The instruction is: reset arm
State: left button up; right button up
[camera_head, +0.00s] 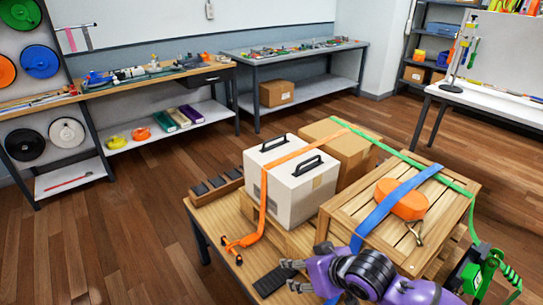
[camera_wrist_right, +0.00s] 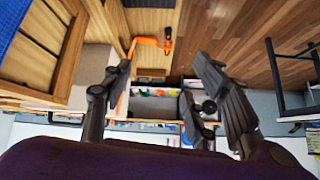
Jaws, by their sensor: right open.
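My right gripper (camera_head: 293,276), on a purple arm, is at the front edge of the table in the head view. An orange strap (camera_head: 262,195) runs over a white case (camera_head: 318,196) to a hook end on the tabletop (camera_head: 212,203). The strap also shows in the right wrist view (camera_wrist_right: 150,41), beyond the fingers. My left gripper is not in view.
A slatted wooden crate (camera_head: 388,233) carries a blue strap (camera_head: 385,208) and an orange object (camera_head: 402,199). A cardboard box (camera_head: 352,155) stands behind. A green strap (camera_head: 432,171) leads to a green ratchet (camera_head: 484,270) at right. Open wooden floor (camera_head: 130,220) lies left.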

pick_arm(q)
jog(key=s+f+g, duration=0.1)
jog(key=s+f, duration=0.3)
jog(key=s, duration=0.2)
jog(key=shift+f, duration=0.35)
pick_arm(e)
jog(key=s+d+f+m+h, duration=0.1)
jog(key=s+d+f, duration=0.2)
jog(key=s+f, duration=0.3)
jog(key=s+d+f+m+t+h, duration=0.1)
jog(key=s+d+f, duration=0.3)
jog(key=s, duration=0.8)
jog(key=s+d+f+m+h, duration=0.2)
jog(key=s+d+f+m, duration=0.1)
jog(key=s+f, duration=0.5)
jog(key=shift+s+d+f+t, duration=0.4)
jog(key=shift+s+d, duration=0.25)
jog(key=shift+s, duration=0.1)
jog(key=shift+w+r, duration=0.1)
jog(key=shift+w, duration=0.15)
